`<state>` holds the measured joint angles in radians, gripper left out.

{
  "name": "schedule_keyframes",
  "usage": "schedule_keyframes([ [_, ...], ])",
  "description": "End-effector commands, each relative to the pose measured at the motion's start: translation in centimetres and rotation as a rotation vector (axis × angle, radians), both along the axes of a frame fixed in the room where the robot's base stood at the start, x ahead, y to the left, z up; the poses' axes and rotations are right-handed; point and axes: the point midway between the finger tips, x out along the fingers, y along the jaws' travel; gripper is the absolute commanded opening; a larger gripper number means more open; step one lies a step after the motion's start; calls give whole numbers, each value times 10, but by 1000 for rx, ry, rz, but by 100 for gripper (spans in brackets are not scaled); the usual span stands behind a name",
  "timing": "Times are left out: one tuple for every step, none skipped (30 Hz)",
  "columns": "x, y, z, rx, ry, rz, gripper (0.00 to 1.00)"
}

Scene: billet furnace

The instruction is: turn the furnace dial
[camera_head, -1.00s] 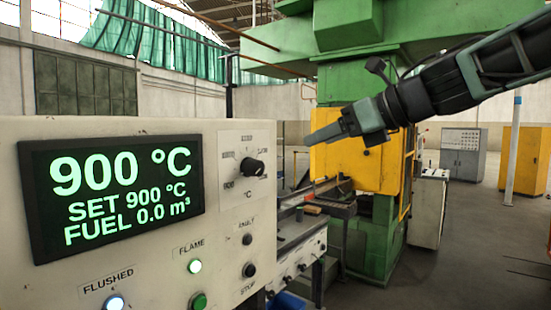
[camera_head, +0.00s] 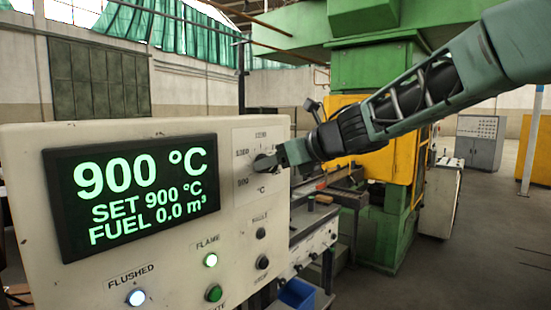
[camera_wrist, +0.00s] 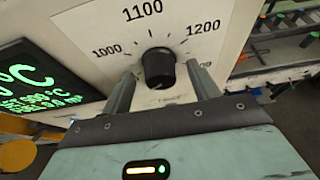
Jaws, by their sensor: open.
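The furnace dial is a black knob (camera_wrist: 158,68) on a white scale plate (camera_wrist: 190,15), marked 1000, 1100 and 1200 in the wrist view. In the head view the knob (camera_head: 264,163) is partly hidden by my gripper (camera_head: 282,157). In the wrist view my gripper (camera_wrist: 162,88) is open, with one finger on each side of the knob. I cannot tell whether the fingers touch it. The panel display (camera_head: 135,192) reads 900 °C, SET 900 °C and FUEL 0.0 m³.
Below the dial are two small black knobs (camera_head: 262,248), a lit FLAME lamp (camera_head: 210,260), a lit FLUSHED lamp (camera_head: 136,297) and a green button (camera_head: 214,293). A green and yellow machine (camera_head: 375,75) stands behind my arm. Open floor lies at the right.

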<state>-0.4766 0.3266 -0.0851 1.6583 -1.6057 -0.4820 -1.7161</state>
Motion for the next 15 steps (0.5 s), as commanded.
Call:
schedule_keyframes([
  [1,2,-1,0,0,1,61],
  [2,2,-1,0,0,1,61],
  [2,3,-1,0,0,0,61],
  [2,3,-1,0,0,0,61],
  [2,3,-2,0,0,0,61],
  [2,3,-2,0,0,0,61],
  [2,3,-2,0,0,0,61],
  [2,3,-2,0,0,0,61],
  [2,3,-2,0,0,0,61],
  [2,3,-2,0,0,0,61],
  [2,3,-2,0,0,0,52],
  [2,3,-2,0,0,0,41],
  [2,3,-2,0,0,0,33],
  [2,3,-2,0,0,0,24],
  [2,3,-2,0,0,0,16],
])
